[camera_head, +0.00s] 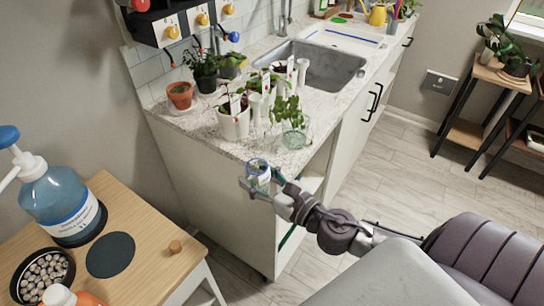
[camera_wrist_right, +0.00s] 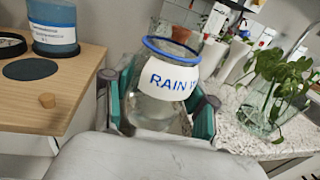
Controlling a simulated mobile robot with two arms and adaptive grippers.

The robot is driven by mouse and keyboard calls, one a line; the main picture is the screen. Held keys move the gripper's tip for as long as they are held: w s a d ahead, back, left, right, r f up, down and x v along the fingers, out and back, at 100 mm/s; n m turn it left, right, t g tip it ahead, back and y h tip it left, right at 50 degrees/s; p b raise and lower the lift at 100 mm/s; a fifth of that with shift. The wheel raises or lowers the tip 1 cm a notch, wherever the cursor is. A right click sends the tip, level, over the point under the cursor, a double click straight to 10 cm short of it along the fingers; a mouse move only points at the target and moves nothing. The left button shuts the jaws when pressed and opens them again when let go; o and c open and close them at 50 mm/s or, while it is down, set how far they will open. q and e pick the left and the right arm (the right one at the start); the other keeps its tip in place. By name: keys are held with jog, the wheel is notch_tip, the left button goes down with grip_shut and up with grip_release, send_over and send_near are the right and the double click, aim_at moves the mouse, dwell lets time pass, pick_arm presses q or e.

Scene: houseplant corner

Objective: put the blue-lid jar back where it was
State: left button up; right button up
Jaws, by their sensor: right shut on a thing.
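The blue-lid jar (camera_head: 259,171) is clear glass with a blue ring at its top and a white label. In the right wrist view the label on the jar (camera_wrist_right: 168,78) reads "RAIN" and part of another word. My right gripper (camera_head: 262,184) is shut around the jar's sides and holds it roughly upright, in front of the counter's near corner. In the right wrist view a green-padded finger of the gripper (camera_wrist_right: 160,95) shows on each side of the glass. My left gripper is not in view.
The wooden side table (camera_head: 144,215) at lower left holds a bare dark round mat (camera_head: 110,254), a cork (camera_head: 175,247), a blue pump bottle (camera_head: 62,200) and a pebble bowl (camera_head: 43,275). The marble counter (camera_head: 225,146) carries potted plants and a glass vase with a cutting (camera_head: 293,138) near its front edge.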

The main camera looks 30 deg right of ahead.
aim_at(263, 163)
jog(key=shift+w+d+r+n+y+p, duration=0.15)
jog(key=shift+w+d+r+p, duration=0.1)
jog(key=shift+w+d+r, duration=0.3)
jog(key=shift+w+d+r+n+y+p, duration=0.2)
jog(key=shift+w+d+r, duration=0.2)
jog(key=shift+d, duration=0.25)
jog(key=shift+w+d+r+y+p, duration=0.75)
jog(key=shift+w+d+r+p, duration=0.65)
jog(key=shift+w+d+r, duration=1.65)
jog(key=shift+n+g, duration=0.35)
jog(key=shift+g, duration=0.05)
jog(key=f, duration=0.2)
jog(key=f+b, duration=0.1)
jog(key=f, duration=0.1)
jog(key=s+d+f+b, duration=0.1)
jog(key=f, duration=0.1)
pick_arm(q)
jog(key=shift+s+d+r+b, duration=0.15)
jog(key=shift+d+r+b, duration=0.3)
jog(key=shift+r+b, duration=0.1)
pick_arm(e)
jog(key=shift+f, duration=2.1)
jog(key=shift+f, duration=0.15)
jog(key=o, duration=1.3)
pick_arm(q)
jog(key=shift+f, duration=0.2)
